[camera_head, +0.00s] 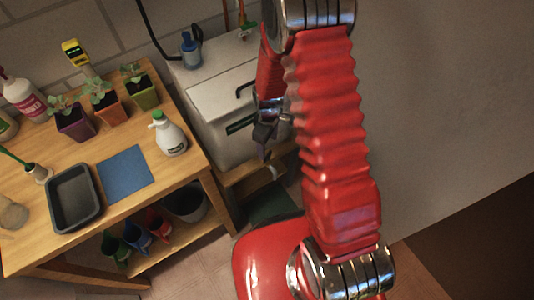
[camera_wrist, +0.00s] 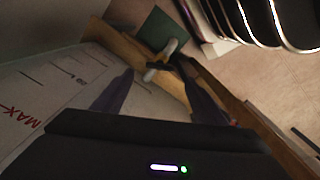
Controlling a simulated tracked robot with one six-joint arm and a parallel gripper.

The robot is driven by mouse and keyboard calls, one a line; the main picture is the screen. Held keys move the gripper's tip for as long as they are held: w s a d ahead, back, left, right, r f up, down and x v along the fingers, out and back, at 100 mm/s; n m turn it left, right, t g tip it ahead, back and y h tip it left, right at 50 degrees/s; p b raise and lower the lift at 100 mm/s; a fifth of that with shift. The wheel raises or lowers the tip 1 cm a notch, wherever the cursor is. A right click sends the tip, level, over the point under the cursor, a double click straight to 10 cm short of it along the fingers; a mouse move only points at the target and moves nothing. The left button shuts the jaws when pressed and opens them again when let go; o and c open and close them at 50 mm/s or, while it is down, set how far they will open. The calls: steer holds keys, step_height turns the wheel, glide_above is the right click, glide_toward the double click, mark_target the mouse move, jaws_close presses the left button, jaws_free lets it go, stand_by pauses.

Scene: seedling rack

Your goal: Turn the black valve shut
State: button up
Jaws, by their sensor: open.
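My gripper (camera_head: 265,152) hangs in front of the white tank (camera_head: 214,92) in the head view, fingers pointing down. In the wrist view my gripper (camera_wrist: 157,70) is open, with one dark finger on each side. A small pale tap (camera_wrist: 171,48) shows between and just beyond the fingertips. A dark piece across it, seemingly the black valve (camera_wrist: 161,66), lies close to the fingertips; I cannot tell whether they touch it. In the head view the pale tap (camera_head: 272,172) shows low beside the tank, and the valve cannot be made out.
The wooden bench (camera_head: 205,165) on the left holds potted seedlings, a spray bottle (camera_head: 168,134), a black tray (camera_head: 75,197) and a blue mat (camera_head: 125,173). A blue pump (camera_head: 190,50) sits on the tank. A wooden ledge (camera_wrist: 125,45) and a green surface (camera_wrist: 158,28) lie near the tap.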

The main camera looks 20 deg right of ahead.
mark_target(268, 156)
steer(key=shift+f, duration=3.75)
steer(key=shift+c, duration=0.5)
